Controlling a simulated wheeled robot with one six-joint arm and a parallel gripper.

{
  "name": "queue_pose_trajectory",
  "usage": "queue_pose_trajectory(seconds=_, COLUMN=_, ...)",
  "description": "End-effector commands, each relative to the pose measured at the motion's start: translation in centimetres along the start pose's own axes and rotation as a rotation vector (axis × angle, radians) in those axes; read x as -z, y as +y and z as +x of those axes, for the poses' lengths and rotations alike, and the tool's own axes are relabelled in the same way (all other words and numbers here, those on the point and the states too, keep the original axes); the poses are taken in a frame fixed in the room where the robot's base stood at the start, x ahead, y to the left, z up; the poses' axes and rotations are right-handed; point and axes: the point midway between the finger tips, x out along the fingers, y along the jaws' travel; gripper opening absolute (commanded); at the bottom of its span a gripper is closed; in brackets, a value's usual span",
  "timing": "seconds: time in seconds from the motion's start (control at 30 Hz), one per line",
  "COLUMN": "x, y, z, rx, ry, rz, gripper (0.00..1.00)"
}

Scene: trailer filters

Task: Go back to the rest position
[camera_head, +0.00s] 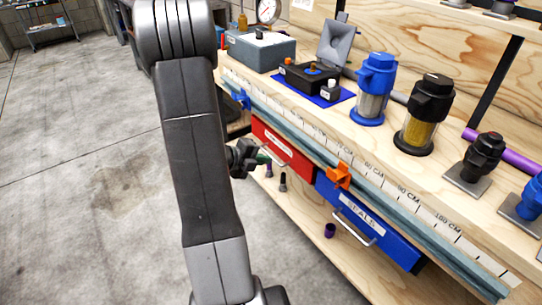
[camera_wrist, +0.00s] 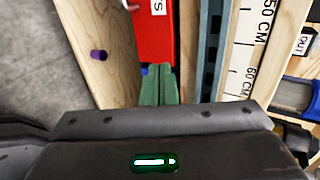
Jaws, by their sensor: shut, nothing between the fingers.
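My gripper shows in the wrist view (camera_wrist: 160,72) as two green fingers close together, shut, with nothing between them. In the head view, my dark wrist and the gripper (camera_head: 264,160) are partly hidden behind my arm. The gripper is in front of the workbench, close to the red drawer (camera_head: 282,148). The red drawer also shows just beyond the fingertips in the wrist view (camera_wrist: 153,38). I cannot tell whether the fingers touch it.
A blue drawer (camera_head: 362,225) labelled SEALS is right of the red one. An orange clip (camera_head: 339,176) sits on the bench's ruler edge. Blue (camera_head: 373,88) and black (camera_head: 425,115) filter housings stand on top. A purple cap (camera_head: 330,230) lies on the lower shelf. Floor at left is clear.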

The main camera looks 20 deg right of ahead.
Motion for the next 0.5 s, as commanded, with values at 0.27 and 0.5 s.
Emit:
queue_pose_trajectory(seconds=0.27, x=0.01, y=0.00, z=-0.42, rx=0.000, ry=0.000, rz=0.000, gripper=0.00)
queue_pose_trajectory(seconds=0.5, x=0.03, y=0.07, z=-0.06, rx=0.000, ry=0.001, rz=0.001, gripper=0.00)
